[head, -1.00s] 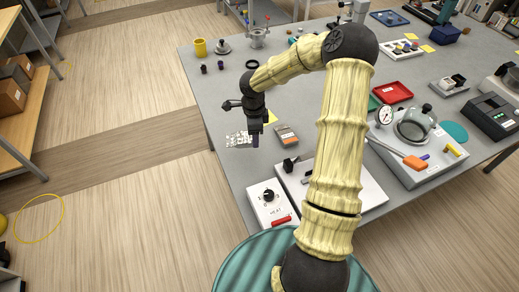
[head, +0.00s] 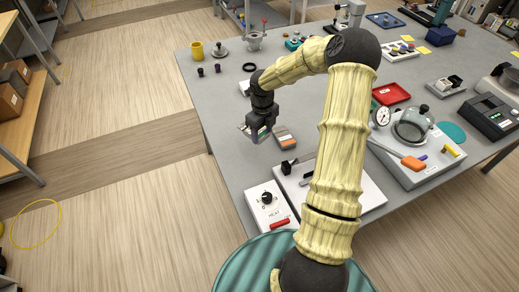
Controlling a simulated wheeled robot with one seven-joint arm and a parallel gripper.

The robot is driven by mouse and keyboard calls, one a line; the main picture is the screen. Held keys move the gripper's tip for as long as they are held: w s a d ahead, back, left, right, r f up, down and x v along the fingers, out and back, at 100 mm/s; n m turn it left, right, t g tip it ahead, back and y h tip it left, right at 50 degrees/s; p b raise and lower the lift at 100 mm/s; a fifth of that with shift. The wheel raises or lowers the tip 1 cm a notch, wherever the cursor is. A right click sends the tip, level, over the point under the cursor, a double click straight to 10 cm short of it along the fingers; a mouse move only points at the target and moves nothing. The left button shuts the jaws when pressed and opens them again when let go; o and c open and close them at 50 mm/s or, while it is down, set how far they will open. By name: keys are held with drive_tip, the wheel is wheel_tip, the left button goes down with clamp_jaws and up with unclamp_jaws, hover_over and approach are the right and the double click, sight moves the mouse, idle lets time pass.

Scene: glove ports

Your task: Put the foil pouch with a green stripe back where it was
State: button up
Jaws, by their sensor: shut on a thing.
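My gripper (head: 258,137) is low over the left part of the grey table, shut on a small flat thing. I take this to be the foil pouch with a green stripe (head: 243,128). Only a pale, slightly greenish edge of it shows left of the fingers; the rest is hidden, so its stripe cannot be read. I cannot tell whether it touches the table. A grey packet with an orange-brown band (head: 285,138) lies just right of my gripper, apart from it.
A white box with a HEAT knob (head: 258,219) and a white flat device (head: 368,192) stand in front. A yellow mug (head: 197,51), dark small pieces and a black ring (head: 249,67) are behind. The table (head: 215,118) is bare left of my gripper, up to its edge.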

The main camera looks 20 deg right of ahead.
sight(262, 141)
wheel_tip(262, 141, down, 5)
drive_tip(key=shift+r, duration=0.1)
drive_tip(key=shift+p, duration=0.3)
drive_tip(key=shift+f+p, duration=0.3)
drive_tip(key=shift+f, duration=1.6)
drive_tip(key=shift+f, duration=0.1)
drive_tip(key=o, duration=1)
drive_tip(key=shift+o, duration=0.2)
wheel_tip(262, 141, up, 12)
drive_tip(key=shift+r+b, duration=0.1)
drive_tip(key=shift+b, duration=0.85)
